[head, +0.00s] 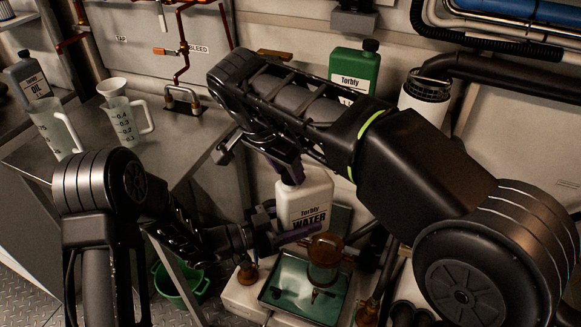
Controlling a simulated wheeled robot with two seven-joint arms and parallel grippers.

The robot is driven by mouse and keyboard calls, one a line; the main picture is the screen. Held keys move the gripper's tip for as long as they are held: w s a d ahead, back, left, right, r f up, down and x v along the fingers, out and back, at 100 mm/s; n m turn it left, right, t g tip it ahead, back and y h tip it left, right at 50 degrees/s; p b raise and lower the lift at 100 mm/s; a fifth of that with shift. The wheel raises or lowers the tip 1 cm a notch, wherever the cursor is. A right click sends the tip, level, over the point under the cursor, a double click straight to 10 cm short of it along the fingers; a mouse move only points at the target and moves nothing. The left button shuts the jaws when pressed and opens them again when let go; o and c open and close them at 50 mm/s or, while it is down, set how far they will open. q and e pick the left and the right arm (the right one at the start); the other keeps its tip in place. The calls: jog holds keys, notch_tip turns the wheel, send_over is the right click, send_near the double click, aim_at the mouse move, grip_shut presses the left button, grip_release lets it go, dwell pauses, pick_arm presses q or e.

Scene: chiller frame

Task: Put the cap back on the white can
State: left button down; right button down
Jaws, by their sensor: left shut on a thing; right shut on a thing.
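The white can (312,192), labelled "Torbly WATER", stands upright in the middle of the head view. My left gripper (285,236) comes in from the left at the can's lower part, with its fingers across the label's lower edge, and is shut on the can. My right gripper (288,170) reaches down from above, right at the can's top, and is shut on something. I take this to be the cap, but the fingers and arm hide it, and they hide the can's mouth too. I cannot tell whether the cap touches the can.
A green tray (293,303) with dark small parts and an amber cup (326,250) lie just below the can. A green bucket (182,290) is on the floor. Clear jugs (122,120) stand on the left bench. A green can (353,68) and pipes stand behind.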

jog(key=shift+r+m, duration=0.15)
jog(key=shift+m, duration=0.25)
jog(key=c, duration=1)
grip_release()
jog(key=shift+o, duration=0.2)
jog(key=o, duration=0.5)
jog(key=shift+d, duration=0.1)
